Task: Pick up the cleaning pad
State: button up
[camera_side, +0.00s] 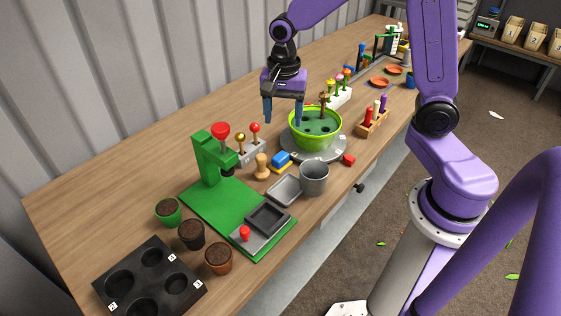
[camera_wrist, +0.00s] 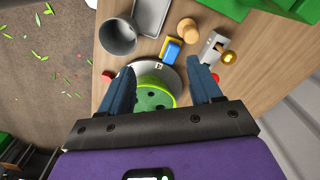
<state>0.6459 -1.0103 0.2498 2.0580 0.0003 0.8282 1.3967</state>
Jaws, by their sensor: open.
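The cleaning pad appears to be the small blue and yellow block (camera_side: 280,160) on the table, just left of the grey round plate (camera_side: 340,151). In the wrist view the pad (camera_wrist: 171,48) lies beyond my fingertips, near the plate's edge, with its blue and yellow parts showing. My gripper (camera_side: 283,122) is open and empty, pointing down above the table with one finger by the green bowl (camera_side: 334,142). In the wrist view my gripper (camera_wrist: 162,70) has its fingers on either side of the bowl in the picture. The pad is apart from the fingers.
A wooden stamp-like piece (camera_side: 262,166), a grey cup (camera_side: 314,179) and a metal tray (camera_side: 284,191) stand near the pad. The table's back left is clear.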

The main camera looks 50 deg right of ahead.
jog(key=w+d+f+m, duration=0.2)
jog(key=w+d+m, duration=0.2)
jog(key=w+m, duration=0.1)
jog(key=m, duration=0.1)
send_over(281, 155)
jog(key=f, duration=1.2)
jog(key=shift+w+a+f, duration=0.1)
jog(key=shift+a+f, duration=0.1)
jog(key=shift+a, duration=0.05)
jog(key=shift+d+f, duration=0.15)
jog(key=shift+f, duration=2.5)
jog(key=shift+c, duration=0.3)
jog(key=c, duration=1)
